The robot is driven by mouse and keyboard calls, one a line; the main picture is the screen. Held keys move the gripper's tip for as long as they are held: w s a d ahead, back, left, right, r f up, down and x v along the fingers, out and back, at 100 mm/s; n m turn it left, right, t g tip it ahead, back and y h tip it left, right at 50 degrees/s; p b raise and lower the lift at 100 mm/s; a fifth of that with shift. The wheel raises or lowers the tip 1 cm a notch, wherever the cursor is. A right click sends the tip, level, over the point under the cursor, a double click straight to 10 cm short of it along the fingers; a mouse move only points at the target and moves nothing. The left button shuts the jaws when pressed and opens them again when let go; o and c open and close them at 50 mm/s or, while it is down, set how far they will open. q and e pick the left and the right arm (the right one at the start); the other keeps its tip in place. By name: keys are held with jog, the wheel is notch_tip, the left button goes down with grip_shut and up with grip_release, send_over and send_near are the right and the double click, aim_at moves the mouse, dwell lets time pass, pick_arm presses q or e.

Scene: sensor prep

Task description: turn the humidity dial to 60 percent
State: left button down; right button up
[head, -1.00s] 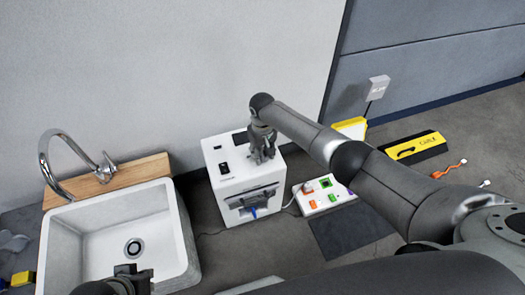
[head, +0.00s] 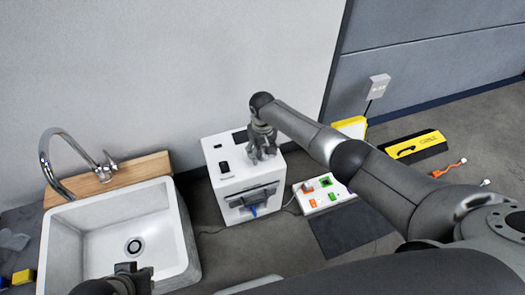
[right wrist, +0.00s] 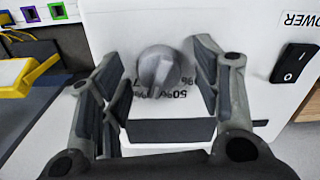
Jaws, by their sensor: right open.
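The humidity dial (right wrist: 158,72) is a grey round knob with a raised grip, on the white face of a box. Upside-down percent marks surround it; one reads 50%, others are partly hidden by fingers. My right gripper (right wrist: 160,80) is open, with one finger on each side of the dial and visible gaps between. In the head view my right gripper (head: 262,148) is over the top of the white box (head: 228,185) and hides the dial. My left gripper (head: 128,280) shows only in part at the bottom edge; its jaws are unclear.
A black power switch (right wrist: 295,62) is beside the dial, and a dark panel (right wrist: 170,131) lies close to the fingers. A white sink (head: 105,240) with a tap stands left of the box. A white board (head: 325,195) with coloured blocks lies to its right.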

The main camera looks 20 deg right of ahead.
aim_at(262, 152)
notch_tip(262, 152, up, 12)
dwell(0.6)
dwell(0.4)
